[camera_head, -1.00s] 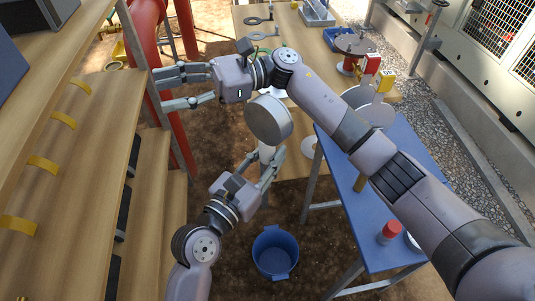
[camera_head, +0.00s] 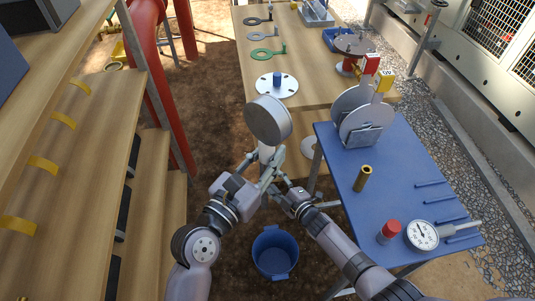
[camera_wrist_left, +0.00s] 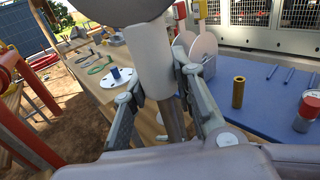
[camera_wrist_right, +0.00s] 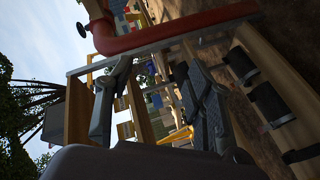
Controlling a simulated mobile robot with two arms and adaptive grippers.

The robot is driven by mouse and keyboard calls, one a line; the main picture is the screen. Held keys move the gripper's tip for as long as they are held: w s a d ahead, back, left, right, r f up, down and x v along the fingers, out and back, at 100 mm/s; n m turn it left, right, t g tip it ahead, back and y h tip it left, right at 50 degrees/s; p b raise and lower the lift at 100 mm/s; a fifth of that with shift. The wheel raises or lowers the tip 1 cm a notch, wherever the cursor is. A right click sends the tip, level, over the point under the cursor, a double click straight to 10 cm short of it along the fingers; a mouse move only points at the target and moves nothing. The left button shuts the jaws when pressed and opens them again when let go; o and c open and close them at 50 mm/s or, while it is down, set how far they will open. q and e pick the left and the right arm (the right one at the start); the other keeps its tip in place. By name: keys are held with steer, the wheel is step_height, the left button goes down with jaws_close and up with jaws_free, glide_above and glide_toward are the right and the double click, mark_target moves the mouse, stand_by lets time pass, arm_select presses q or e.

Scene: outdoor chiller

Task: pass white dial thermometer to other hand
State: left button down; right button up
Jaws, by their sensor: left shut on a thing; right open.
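My left gripper (camera_head: 262,172) is shut on the pale stem of a thermometer with a large round grey-white head (camera_head: 267,120). It holds this thermometer upright in the air, and the head's plain side faces the head camera. The stem (camera_wrist_left: 150,60) runs between the left fingers in the left wrist view. My right gripper (camera_head: 285,178) is close beside the left one, on its right. It is open; its spread fingers (camera_wrist_right: 158,95) show no thermometer between them in the right wrist view. The two grippers partly overlap in the head view, so any contact is unclear.
A blue table (camera_head: 390,200) on the right bears another dial thermometer (camera_head: 422,235), a red-capped jar (camera_head: 389,231), a brass cylinder (camera_head: 362,178) and discs in a rack (camera_head: 360,137). A blue bucket (camera_head: 275,252) stands below. Wooden shelves (camera_head: 75,190) are on the left.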

steer(key=s+d+f+m+g+h, duration=0.3)
steer(key=s+d+f+m, duration=0.2)
steer(key=s+f, duration=0.6)
steer(key=s+d+f+m+g+h, duration=0.3)
steer(key=s+d+f+m, duration=0.15)
steer(key=s+f, duration=0.65)
steer(key=s+d+f+m+g, duration=0.2)
steer(key=s+f, duration=0.1)
steer(key=s, duration=0.6)
steer(key=s+d+f+m+g+h, duration=0.1)
steer(key=s+d+f+m+g, duration=0.1)
steer(key=s, duration=0.8)
steer(key=s+d+f+m+g, duration=0.2)
steer(key=s+f, duration=0.1)
steer(key=s, duration=0.7)
steer(key=shift+d+f+g+h, duration=0.3)
steer(key=shift+f, duration=0.1)
